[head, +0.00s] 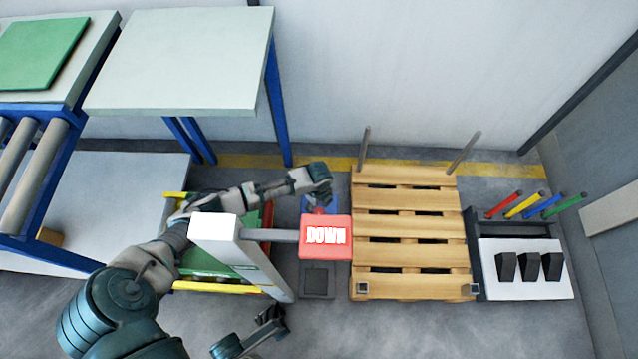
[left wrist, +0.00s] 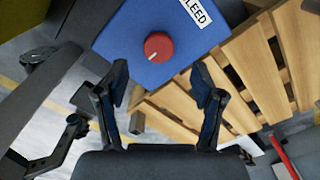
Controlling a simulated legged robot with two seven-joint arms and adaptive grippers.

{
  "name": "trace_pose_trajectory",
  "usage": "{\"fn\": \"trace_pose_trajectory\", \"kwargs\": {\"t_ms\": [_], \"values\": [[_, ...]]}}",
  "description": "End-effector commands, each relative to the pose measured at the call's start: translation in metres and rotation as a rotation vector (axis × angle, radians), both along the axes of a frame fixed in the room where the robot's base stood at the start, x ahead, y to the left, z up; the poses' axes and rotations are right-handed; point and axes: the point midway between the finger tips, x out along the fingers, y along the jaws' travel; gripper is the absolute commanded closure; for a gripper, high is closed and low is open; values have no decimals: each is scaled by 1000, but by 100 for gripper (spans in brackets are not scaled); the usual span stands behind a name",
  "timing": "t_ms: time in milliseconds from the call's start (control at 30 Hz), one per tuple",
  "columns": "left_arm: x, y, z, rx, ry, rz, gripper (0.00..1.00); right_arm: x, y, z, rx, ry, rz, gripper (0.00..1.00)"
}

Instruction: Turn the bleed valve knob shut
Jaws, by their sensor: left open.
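The bleed valve knob (left wrist: 158,46) is a round red knob with a white pointer line toward the lower left. It sits on a blue box face (left wrist: 190,40) beside a white label, of which "LEED" shows. My left gripper (left wrist: 158,85) is open and empty. In the left wrist view the knob lies beyond its fingertips, centred between them and apart from them. In the head view the left gripper (head: 318,186) is over the blue box (head: 306,206), hiding much of it. My right gripper (head: 272,322) is low in the head view; its jaw opening is unclear.
A red sign block (head: 325,250) on a grey arm from a white post (head: 240,255) stands close by. A wooden pallet (head: 408,205) with two upright stakes lies to the right. Beyond it is a grey rack (head: 487,245) with coloured handles. A pale table (head: 180,60) stands behind.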

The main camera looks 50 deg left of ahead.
Motion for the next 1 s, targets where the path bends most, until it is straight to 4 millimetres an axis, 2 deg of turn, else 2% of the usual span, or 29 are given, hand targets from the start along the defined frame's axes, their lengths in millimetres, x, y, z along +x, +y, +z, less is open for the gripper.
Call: {"fn": "trace_pose_trajectory", "kwargs": {"t_ms": [133,333,1000], "values": [[0,1,31,2,-2,-1,32,0,0,0,0,0,0,0],[0,1,54,0,1,0,32,0,0,0,-1,1,0,0],[0,1,58,0,1,0,32,4,0,-1,-2,5,0,0]]}}
